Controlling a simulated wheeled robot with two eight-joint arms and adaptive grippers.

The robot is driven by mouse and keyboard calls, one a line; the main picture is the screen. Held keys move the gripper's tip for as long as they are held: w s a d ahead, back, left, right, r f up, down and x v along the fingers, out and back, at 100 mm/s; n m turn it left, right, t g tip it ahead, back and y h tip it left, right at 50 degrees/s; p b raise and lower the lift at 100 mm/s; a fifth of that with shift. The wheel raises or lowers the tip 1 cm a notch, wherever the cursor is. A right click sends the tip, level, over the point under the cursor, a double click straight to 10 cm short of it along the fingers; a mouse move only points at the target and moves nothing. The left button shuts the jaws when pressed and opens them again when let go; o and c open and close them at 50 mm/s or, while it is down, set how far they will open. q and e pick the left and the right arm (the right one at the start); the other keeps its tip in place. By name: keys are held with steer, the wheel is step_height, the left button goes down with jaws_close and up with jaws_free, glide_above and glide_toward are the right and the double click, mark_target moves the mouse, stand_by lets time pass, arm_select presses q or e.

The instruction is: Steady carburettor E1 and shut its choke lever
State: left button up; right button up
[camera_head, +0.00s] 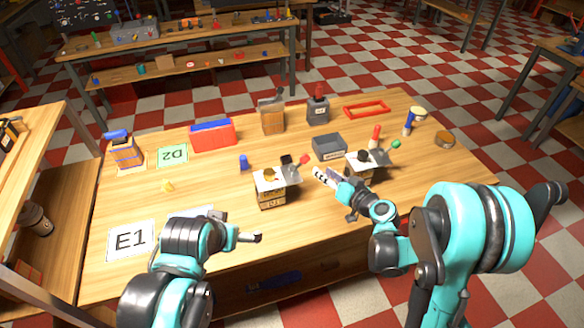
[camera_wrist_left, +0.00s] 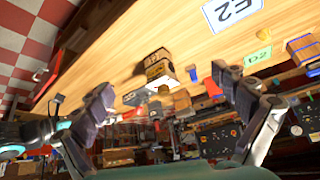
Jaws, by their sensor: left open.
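Two carburettor-like units with pale top plates stand on the wooden table. The nearer one (camera_head: 272,189) has a small label on its front, too small to read surely, and a red-tipped lever (camera_head: 303,159) at its upper right. The other unit (camera_head: 361,166) has a green-tipped lever (camera_head: 395,144). I cannot tell surely which is E1. My right gripper (camera_head: 322,176) is between the two units, its jaw state unclear. My left gripper (camera_head: 252,237) is in front of the nearer unit, apart from it. The left wrist view shows its fingers (camera_wrist_left: 163,82) open, with a labelled unit (camera_wrist_left: 158,68) beyond.
A red box (camera_head: 213,136), a grey tray (camera_head: 329,147), a red frame (camera_head: 367,108) and a blue peg (camera_head: 243,162) stand around.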

arm_select(q)
steer(key=w+r+m+g, duration=0.2)
steer(key=w+r+m, duration=0.1)
steer(key=w, duration=0.6)
steer(key=m+g, duration=0.3)
steer(key=m, duration=0.3)
glide_toward(273, 170)
steer(key=s+a+f, duration=0.1)
steer(key=s+a, duration=0.1)
steer(key=s, duration=0.3)
steer(key=w+f+m, duration=0.1)
steer(key=w+f, duration=0.1)
steer(key=w+d+f+m+g, duration=0.1)
steer(key=w+f, duration=0.1)
steer(key=f, duration=0.1)
steer(key=w+d+f+m, duration=0.1)
steer(key=f, duration=0.1)
steer(key=shift+w+f, duration=0.3)
steer(key=shift+w, duration=0.1)
steer(key=shift+w+f+g, duration=0.2)
steer(key=shift+f+g, duration=0.1)
steer(key=shift+f, duration=3.9)
steer(key=c, duration=1.4)
steer(key=shift+c, duration=0.5)
